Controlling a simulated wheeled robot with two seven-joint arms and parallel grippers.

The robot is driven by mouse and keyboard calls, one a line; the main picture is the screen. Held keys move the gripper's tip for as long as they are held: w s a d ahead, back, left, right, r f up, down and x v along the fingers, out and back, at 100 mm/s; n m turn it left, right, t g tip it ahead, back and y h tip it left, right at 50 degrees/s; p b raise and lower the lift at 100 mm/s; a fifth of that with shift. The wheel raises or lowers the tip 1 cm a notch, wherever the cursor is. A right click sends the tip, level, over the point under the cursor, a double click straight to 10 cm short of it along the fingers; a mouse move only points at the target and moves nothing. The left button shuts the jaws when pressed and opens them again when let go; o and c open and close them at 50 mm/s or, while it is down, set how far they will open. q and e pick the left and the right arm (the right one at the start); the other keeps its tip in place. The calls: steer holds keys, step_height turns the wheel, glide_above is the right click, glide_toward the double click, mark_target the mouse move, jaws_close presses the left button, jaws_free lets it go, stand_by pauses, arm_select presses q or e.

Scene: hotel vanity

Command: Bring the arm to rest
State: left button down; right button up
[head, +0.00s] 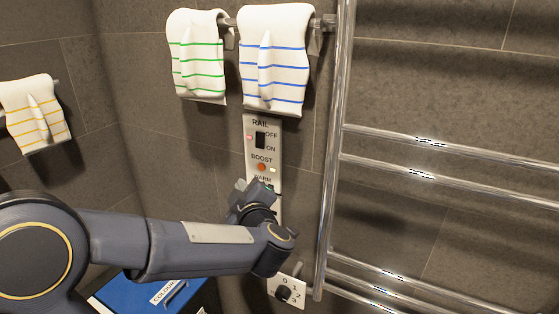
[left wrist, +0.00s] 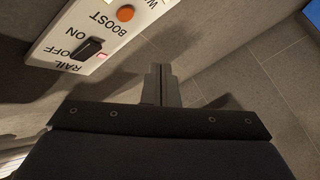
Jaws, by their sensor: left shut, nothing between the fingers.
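My left arm comes in from the left in the head view, and its gripper (head: 262,187) is in front of the lower part of the switch panel (head: 262,124). In the left wrist view, the two fingers of the left gripper (left wrist: 161,72) are together with nothing between them. The panel also shows in the left wrist view (left wrist: 62,33), to the left of the fingers. It has a black RAIL rocker switch (head: 260,140) and an orange BOOST button (head: 262,167). The lower part of the panel is partly hidden by the gripper. My right gripper is not in view.
A chrome towel rail (head: 336,130) with horizontal bars stands to the right. Green-striped (head: 197,58) and blue-striped (head: 274,60) towels hang above, and a yellow-striped towel (head: 36,112) hangs at left. A numbered dial (head: 284,293) and a blue bin (head: 150,293) are below.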

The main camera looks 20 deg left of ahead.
arm_select(q)
steer(key=s+d+f+m+t+h, duration=0.1)
steer(key=s+d+m+h, duration=0.6)
steer(key=d+m+h, duration=0.5)
steer(key=s+f+m+g+h, duration=0.1)
steer(key=s+f+g, duration=0.3)
steer(key=s, duration=0.5)
steer(key=s+a+f+m+g+h, duration=0.1)
steer(key=s+f+m+g+h, duration=0.1)
steer(key=s+f, duration=0.5)
steer(key=s+m+g, duration=0.1)
steer(key=s+g, duration=0.1)
steer(key=shift+s+a+f, duration=0.2)
steer(key=shift+s+f, duration=0.1)
steer(key=shift+s, duration=0.1)
